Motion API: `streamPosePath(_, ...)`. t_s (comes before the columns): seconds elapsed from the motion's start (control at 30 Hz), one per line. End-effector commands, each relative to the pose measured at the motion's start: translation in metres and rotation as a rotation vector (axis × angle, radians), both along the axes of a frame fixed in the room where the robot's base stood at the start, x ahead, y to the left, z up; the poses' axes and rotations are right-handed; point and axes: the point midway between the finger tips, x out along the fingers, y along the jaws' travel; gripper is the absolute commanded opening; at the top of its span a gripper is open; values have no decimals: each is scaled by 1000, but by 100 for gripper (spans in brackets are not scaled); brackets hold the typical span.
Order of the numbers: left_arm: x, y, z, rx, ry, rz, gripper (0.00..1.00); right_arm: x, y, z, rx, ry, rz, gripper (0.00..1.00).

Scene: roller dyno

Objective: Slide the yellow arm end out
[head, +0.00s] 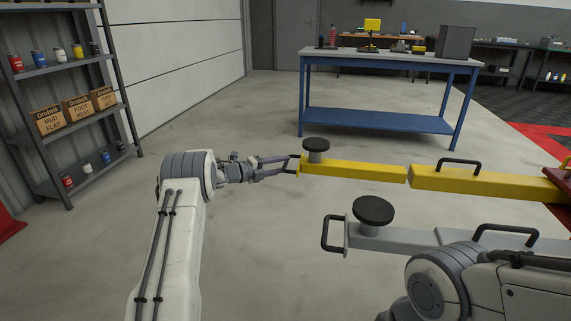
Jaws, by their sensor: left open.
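The yellow arm end (355,171) is a long yellow bar with a round black pad (316,144) on top and a dark loop handle (297,164) at its left end. My left gripper (288,165) is open, its fingertips at that handle; I cannot tell whether they touch it. A thin dark seam parts the arm end from the thicker yellow sleeve (490,185), which has a black handle (459,163) on top and runs right to a red part (557,180). My right gripper is out of view.
A grey arm (405,240) with a black pad (374,210) and handles lies nearer, parallel to the yellow one. A blue workbench (385,62) stands behind, a shelf (70,68) with boxes and cans at left. Floor left of the yellow arm is clear.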

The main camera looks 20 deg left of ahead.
Motion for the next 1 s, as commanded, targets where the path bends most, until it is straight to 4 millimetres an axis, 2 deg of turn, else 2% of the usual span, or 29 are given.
streamPosePath(0.03,-9,9,4,-1,3,5,47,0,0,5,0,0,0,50)
streamPosePath(0.2,-36,29,9,-1,3,5,47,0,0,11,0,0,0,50)
streamPosePath(0.4,-56,44,11,-1,2,2,47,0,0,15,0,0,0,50)
streamPosePath(0.57,-62,48,12,0,0,0,47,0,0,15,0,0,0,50)
streamPosePath(1.0,-60,46,13,-3,3,5,47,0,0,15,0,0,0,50)
